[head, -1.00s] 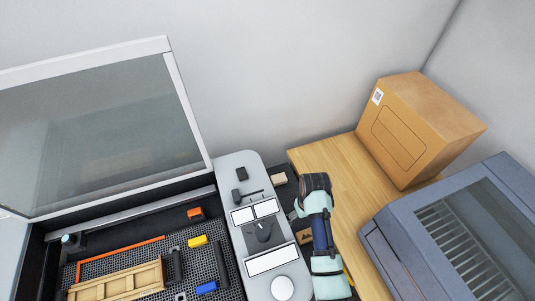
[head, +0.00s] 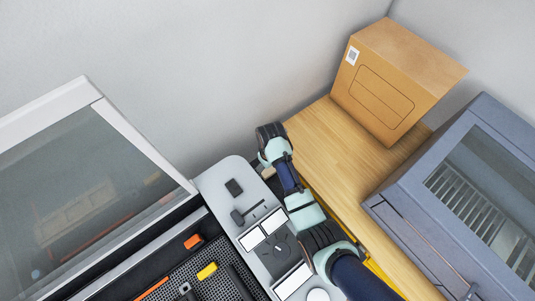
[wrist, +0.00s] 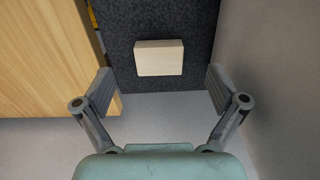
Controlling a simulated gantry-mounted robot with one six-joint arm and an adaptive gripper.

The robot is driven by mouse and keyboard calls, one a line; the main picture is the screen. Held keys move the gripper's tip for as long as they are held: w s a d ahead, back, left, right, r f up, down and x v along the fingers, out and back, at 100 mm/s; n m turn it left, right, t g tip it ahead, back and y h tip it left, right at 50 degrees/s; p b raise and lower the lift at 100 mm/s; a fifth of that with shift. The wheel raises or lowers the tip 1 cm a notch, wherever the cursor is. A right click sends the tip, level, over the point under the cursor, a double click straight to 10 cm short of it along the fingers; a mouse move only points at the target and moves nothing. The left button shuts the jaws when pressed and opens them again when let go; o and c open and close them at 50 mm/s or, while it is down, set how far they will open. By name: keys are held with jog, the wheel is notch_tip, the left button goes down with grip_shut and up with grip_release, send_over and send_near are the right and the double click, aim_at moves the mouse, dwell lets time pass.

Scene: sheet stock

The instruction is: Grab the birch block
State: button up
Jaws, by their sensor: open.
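The birch block (wrist: 159,57) is a pale rectangular piece lying flat on a dark grey speckled surface in the wrist view. My gripper (wrist: 159,88) is open and empty, its two fingers spread wide. The block lies beyond the fingertips, roughly centred between them, with clear space on both sides. Nothing touches it. In the head view my arm reaches over the gap between the grey console and the wooden table. There it covers most or all of the block, and the fingers cannot be made out.
The wooden tabletop (wrist: 45,60) borders the dark strip on the left in the wrist view; a grey wall stands on the right. In the head view a cardboard box (head: 385,85) sits on the table, near a blue-grey machine (head: 410,205). The grey console (head: 215,182) lies left of my arm.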

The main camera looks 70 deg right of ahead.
aim_at(270, 172)
notch_tip(270, 172, down, 5)
jog(key=shift+w+d+f+b, duration=0.1)
jog(key=shift+w+d+b, duration=0.05)
jog(key=shift+b, duration=0.25)
jog(key=c, duration=1.2)
notch_tip(270, 172, up, 20)
jog(key=p, duration=0.6)
